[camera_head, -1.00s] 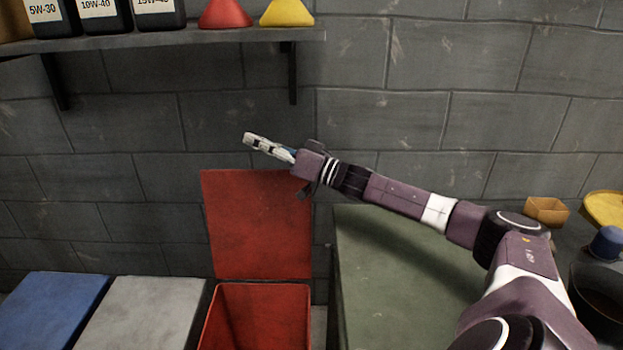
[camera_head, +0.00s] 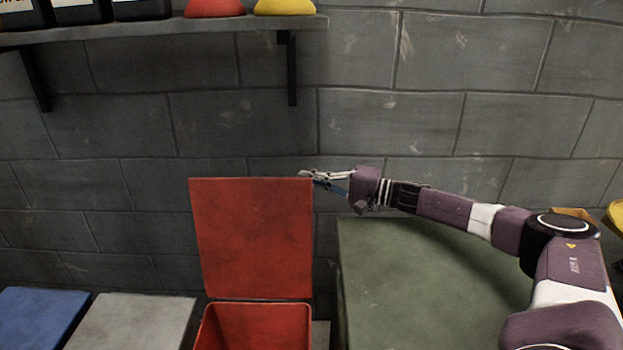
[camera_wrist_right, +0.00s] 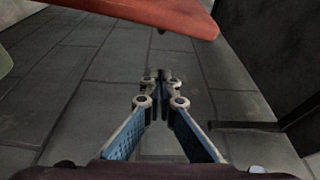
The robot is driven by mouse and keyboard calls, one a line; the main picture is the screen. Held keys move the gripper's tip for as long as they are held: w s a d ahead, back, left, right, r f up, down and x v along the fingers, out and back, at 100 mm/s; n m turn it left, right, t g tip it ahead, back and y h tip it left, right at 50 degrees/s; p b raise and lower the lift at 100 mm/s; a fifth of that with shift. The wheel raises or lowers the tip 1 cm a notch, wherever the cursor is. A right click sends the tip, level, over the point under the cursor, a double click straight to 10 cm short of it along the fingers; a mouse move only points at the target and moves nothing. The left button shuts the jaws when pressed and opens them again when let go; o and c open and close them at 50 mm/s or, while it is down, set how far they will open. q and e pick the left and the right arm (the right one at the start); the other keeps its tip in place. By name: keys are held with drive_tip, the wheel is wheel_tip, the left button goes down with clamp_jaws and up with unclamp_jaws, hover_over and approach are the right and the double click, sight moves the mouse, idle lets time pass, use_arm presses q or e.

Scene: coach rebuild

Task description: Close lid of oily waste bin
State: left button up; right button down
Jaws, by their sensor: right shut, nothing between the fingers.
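The red bin (camera_head: 262,328) stands low in the head view, with its opening showing. Its red lid (camera_head: 252,238) stands upright at the bin's back, against the grey wall. My right gripper (camera_head: 305,174) is shut and empty at the lid's upper right corner. Whether it touches the lid cannot be told. In the right wrist view the gripper's fingers (camera_wrist_right: 160,80) are closed together, and a red panel edge (camera_wrist_right: 160,14), likely the lid, crosses the top. My left gripper is not in view.
A green-topped surface (camera_head: 420,270) is right of the bin, below my right arm. Grey (camera_head: 130,322) and blue (camera_head: 38,316) flat tops are to its left. A wall shelf (camera_head: 160,32) with bottles and red and yellow items hangs above.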

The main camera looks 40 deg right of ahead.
sight(283, 182)
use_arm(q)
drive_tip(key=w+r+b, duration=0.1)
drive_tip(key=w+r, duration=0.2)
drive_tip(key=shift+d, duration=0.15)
use_arm(e)
drive_tip(key=a, duration=0.2)
drive_tip(key=w+a, duration=0.1)
drive_tip(key=a, duration=0.1)
drive_tip(key=w+a, duration=0.1)
drive_tip(key=a, duration=0.1)
drive_tip(key=shift+w+f, duration=0.1)
drive_tip(key=shift+w, duration=0.15)
